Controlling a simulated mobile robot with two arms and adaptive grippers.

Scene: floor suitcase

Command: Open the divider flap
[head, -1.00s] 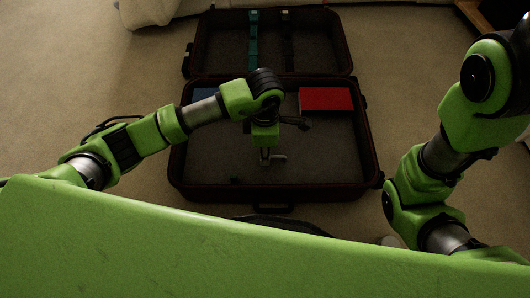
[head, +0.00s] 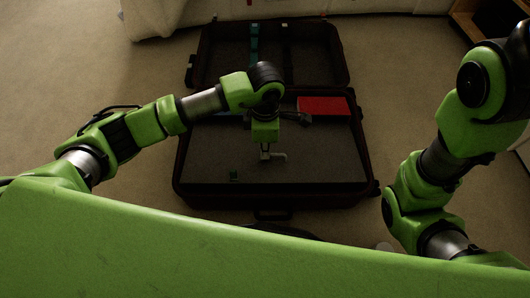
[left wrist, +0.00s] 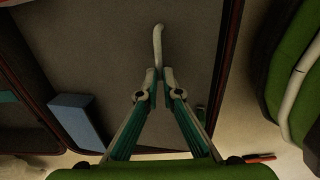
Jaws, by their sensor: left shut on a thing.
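The open suitcase (head: 178,185) lies on the floor in the head view. A grey panel (head: 325,165), apparently the divider flap, fills most of its near half; it also shows in the wrist view (left wrist: 100,45). How far it is raised I cannot tell. A pale curved handle (left wrist: 158,42) stands out against the panel, and a bit of it shows in the head view (head: 279,155). My left gripper (head: 264,154) is shut on this handle; in the wrist view its fingertips (left wrist: 158,80) meet at the handle's near end. My right gripper is out of view.
A red box (head: 324,106) lies at the back of the near half. A blue box (left wrist: 76,120) shows in the wrist view. The lid half (head: 215,65) holds a teal strap (head: 254,45) and a dark strap. Carpet (head: 100,60) around is clear.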

